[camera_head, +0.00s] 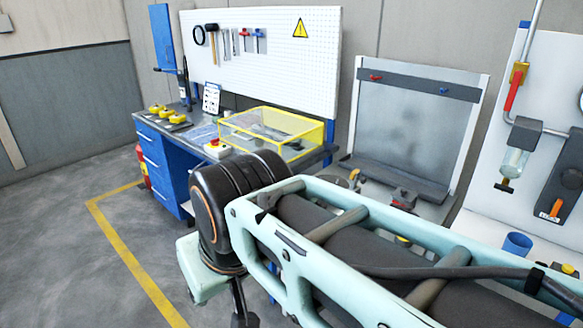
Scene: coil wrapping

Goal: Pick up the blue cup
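The blue cup (517,245) stands upright at the right, on a pale surface below the white wall panel. It is partly hidden by my arm, which stretches across the lower right in front of it. My gripper is not clearly visible; only a dark part below the wrist shows at the bottom edge, well to the left of the cup. I cannot see its fingertips.
A blue workbench (154,164) with a yellow-framed clear box (270,128) stands behind my arm. A grey backboard (415,125) is in the middle. A white panel with a red-handled tool (513,90) is at right. Open floor (75,270) lies at left.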

